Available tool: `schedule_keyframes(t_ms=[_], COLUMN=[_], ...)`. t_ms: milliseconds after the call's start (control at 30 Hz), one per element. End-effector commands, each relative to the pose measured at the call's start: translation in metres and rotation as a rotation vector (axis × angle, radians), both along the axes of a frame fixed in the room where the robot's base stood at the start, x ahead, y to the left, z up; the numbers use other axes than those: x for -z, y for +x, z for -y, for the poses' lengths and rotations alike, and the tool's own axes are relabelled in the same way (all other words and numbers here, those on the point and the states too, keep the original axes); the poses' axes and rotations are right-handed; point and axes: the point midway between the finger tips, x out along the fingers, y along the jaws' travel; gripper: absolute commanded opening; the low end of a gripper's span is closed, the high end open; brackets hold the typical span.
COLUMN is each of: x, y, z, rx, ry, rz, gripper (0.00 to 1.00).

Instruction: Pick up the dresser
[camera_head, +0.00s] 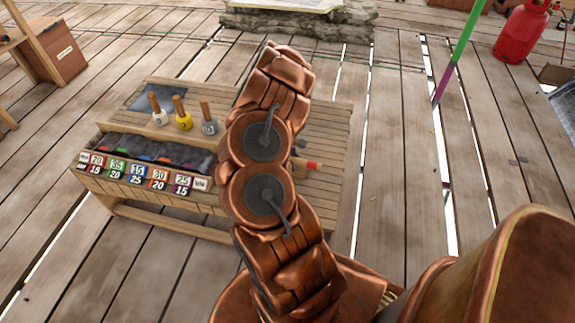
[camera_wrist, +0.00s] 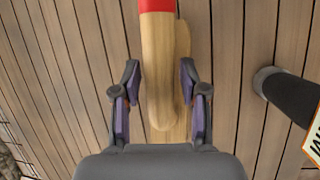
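The dresser appears to be the pale wooden tool with a red band (camera_wrist: 159,75) in the wrist view. Its rounded end lies between the fingers of my gripper (camera_wrist: 160,100), with a small gap visible on each side. The fingers are open, and their purple pads face the wood. In the head view, a red-tipped piece (camera_head: 312,165) shows just right of my arm on the slatted bench (camera_head: 325,120); it may be the same tool. My arm hides the rest of it and my gripper there.
Three wooden-handled tools with white (camera_head: 160,117), yellow (camera_head: 183,121) and grey (camera_head: 209,126) bases stand on the bench. A labelled trough (camera_head: 150,150) runs along its front. In the wrist view, a dark cylinder (camera_wrist: 290,92) lies at right. A red gas bottle (camera_head: 521,35) stands far right.

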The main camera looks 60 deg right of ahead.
Motion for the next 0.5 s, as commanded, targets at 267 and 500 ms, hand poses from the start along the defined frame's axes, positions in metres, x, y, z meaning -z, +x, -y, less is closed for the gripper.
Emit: schedule_keyframes(t_ms=[267, 500], x=[-0.0001, -0.0001], y=[0.0000, 0.0000], z=[0.0000, -0.0001], rx=[0.000, 0.000], ry=[0.000, 0.000], rz=[0.000, 0.000], gripper=[0.11, 0.00])
